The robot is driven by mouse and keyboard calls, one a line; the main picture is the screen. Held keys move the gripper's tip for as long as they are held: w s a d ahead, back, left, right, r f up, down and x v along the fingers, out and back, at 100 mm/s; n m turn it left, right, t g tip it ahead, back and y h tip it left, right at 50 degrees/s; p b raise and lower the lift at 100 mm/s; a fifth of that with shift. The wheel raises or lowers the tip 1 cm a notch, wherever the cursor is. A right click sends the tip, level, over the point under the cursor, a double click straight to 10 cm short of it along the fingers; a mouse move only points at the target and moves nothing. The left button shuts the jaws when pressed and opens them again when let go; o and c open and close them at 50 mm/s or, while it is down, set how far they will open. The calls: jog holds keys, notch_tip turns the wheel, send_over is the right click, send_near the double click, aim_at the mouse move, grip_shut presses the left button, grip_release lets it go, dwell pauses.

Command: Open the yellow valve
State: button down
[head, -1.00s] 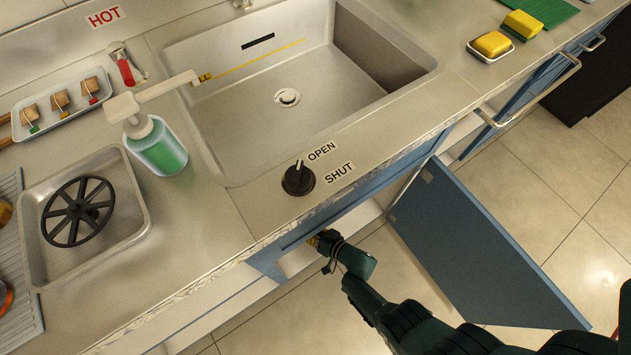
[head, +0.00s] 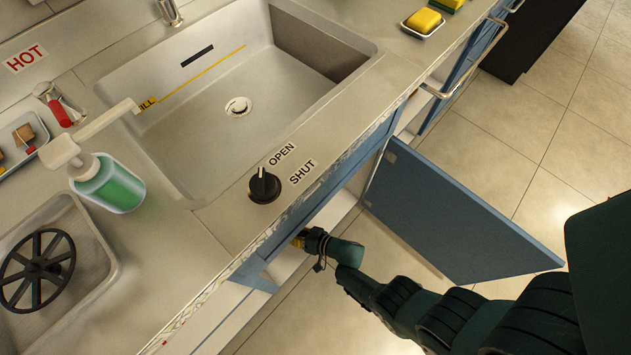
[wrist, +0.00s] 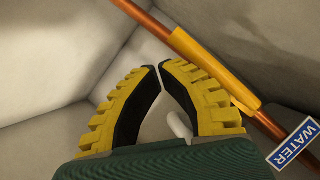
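In the wrist view, a yellow lever (wrist: 215,68), which looks like the valve's handle, lies along a copper pipe (wrist: 148,20) that slants from upper left to lower right. My gripper (wrist: 157,68) has yellow ribbed fingers with black inner pads. Its tips meet or nearly meet, with nothing seen between them. The right finger is just below and left of the yellow lever and close to it; I cannot tell if they touch. In the head view, my gripper (head: 303,240) reaches into the cabinet below the counter, mostly hidden by its edge.
A blue WATER tag (wrist: 293,143) hangs by the pipe. Pale cabinet walls surround the fingers. Above are the sink (head: 215,125), a black OPEN/SHUT knob (head: 264,186) and a soap bottle (head: 110,185).

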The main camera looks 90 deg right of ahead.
jog(key=s+a+p, duration=0.2)
jog(key=s, duration=0.9)
jog(key=shift+s, duration=0.3)
jog(key=shift+d+r, duration=0.1)
